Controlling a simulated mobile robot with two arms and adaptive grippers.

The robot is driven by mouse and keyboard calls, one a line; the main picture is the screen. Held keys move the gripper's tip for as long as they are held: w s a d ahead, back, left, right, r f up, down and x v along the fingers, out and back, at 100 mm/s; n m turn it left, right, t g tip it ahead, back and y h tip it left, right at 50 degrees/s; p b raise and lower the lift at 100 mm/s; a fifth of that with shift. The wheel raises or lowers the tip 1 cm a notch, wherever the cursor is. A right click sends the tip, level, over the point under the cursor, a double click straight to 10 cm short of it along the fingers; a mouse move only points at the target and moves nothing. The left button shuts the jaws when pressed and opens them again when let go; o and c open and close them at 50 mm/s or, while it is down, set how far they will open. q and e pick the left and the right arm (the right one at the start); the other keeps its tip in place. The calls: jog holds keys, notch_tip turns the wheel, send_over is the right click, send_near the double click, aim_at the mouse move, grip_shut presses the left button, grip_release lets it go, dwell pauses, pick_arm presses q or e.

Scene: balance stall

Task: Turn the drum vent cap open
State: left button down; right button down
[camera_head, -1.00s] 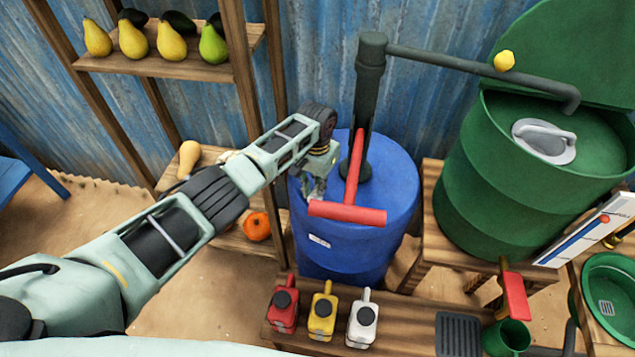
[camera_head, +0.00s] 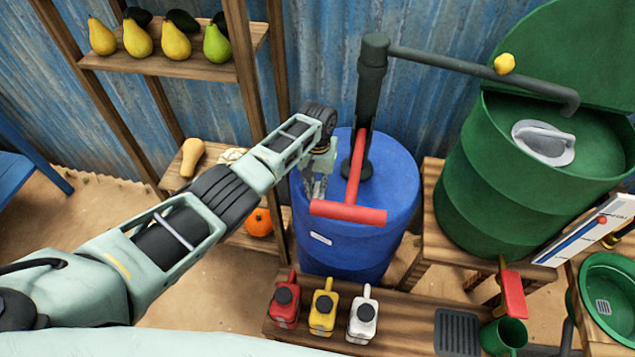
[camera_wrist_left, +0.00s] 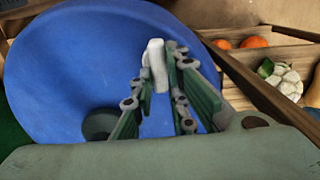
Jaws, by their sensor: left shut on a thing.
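The blue drum (camera_head: 395,235) stands upright in the middle of the head view, with a dark pump and a red T-shaped handle (camera_head: 348,212) over its top. My left gripper (camera_head: 317,188) points down at the left part of the drum top. In the left wrist view the small white vent cap (camera_wrist_left: 157,65) stands up from the blue lid between my fingers, and the gripper is shut on it. The fingers hide part of the cap. In the head view the gripper hides the cap. My right gripper is not in view.
The red handle lies close right of my left gripper. A wooden shelf post (camera_head: 240,75) stands to its left. Red, yellow and white cans (camera_head: 323,308) stand on the bench in front. A green drum (camera_head: 490,190) is at the right.

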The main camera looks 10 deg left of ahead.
aim_at(318, 186)
pick_arm(q)
jog(key=shift+w+r, duration=0.15)
jog(key=c, duration=1.7)
grip_release()
notch_tip(318, 186, up, 12)
jog(key=shift+f, duration=0.1)
